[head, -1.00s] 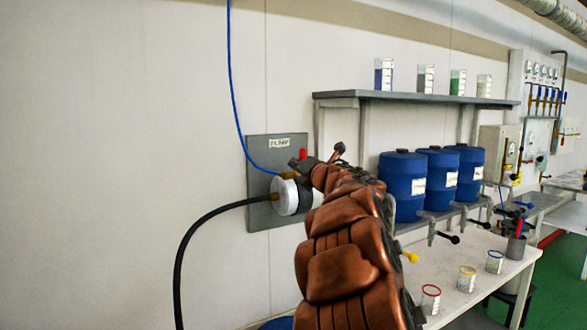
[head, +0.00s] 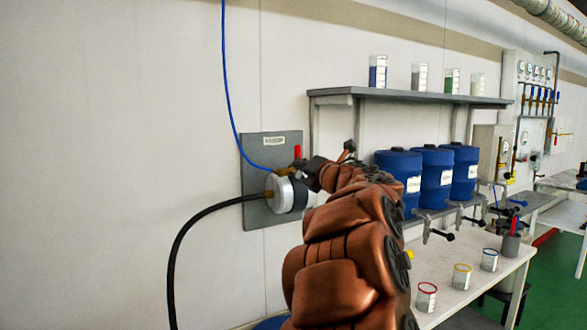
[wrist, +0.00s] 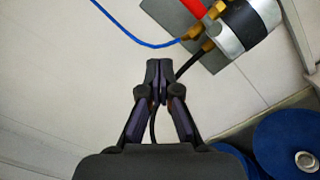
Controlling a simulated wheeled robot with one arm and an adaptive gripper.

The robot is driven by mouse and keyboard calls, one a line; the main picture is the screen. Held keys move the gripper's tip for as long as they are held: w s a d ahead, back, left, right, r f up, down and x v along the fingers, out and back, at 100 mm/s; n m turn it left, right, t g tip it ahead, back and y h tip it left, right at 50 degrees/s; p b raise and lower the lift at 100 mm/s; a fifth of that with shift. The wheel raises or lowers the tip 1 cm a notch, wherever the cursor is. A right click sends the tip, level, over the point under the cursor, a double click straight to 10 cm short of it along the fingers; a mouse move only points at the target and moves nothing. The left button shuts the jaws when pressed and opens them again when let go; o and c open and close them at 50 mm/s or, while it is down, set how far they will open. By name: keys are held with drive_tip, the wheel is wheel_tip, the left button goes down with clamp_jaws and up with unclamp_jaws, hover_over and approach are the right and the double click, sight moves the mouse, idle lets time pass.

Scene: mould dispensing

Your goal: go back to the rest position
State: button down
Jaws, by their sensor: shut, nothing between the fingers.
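My gripper (wrist: 159,72) is shut and empty in the wrist view, its two dark fingertips meeting in front of the pale wall. In the head view my copper-coloured arm reaches up toward the pump, and the gripper end is mostly hidden there by the arm. The pump (head: 283,193) is a white and black cylinder on a grey wall plate (head: 272,222), with a red handle (head: 298,152) above it. The pump also shows at the upper right of the wrist view (wrist: 243,27), and the fingertips appear beside it; I cannot tell the gap.
A blue line (head: 228,80) and a black hose (head: 178,250) run to the pump. Blue drums (head: 397,165) stand below a shelf (head: 400,96) with beakers. A white table (head: 470,292) at right bears several rimmed cups. The wall at left is clear.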

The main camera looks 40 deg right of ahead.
drive_tip(key=s+d+f+m+g+h, duration=0.1)
drive_tip(key=s+m+g+h, duration=0.1)
drive_tip(key=s+m+h, duration=0.35)
drive_tip(key=s+d+f+m+g+h, duration=0.1)
drive_tip(key=s+f+m+g+h, duration=0.15)
drive_tip(key=m, duration=0.65)
drive_tip(key=s+a+f+m+g+y, duration=0.1)
drive_tip(key=s+a+f+m+g, duration=0.3)
drive_tip(key=f, duration=0.4)
drive_tip(key=s+a+f+m+g+y, duration=0.2)
drive_tip(key=s+a+f+m, duration=0.3)
drive_tip(key=f, duration=0.3)
drive_tip(key=s+a+f+g+y, duration=0.2)
drive_tip(key=s+a+f, duration=0.3)
drive_tip(key=s+a, duration=0.3)
drive_tip(key=s+a+f+m+g+y, duration=0.1)
drive_tip(key=s+a+f+g+y, duration=0.1)
drive_tip(key=s+a+f+g, duration=0.2)
drive_tip(key=s+a+f+m+g+y, duration=0.1)
drive_tip(key=s+a+f+g+y, duration=0.2)
drive_tip(key=s+a+f, duration=0.5)
drive_tip(key=s+a, duration=0.4)
drive_tip(key=s, duration=0.2)
drive_tip(key=shift+s+a+f, duration=0.15)
drive_tip(key=shift+a+f, duration=0.05)
drive_tip(key=shift+a, duration=0.1)
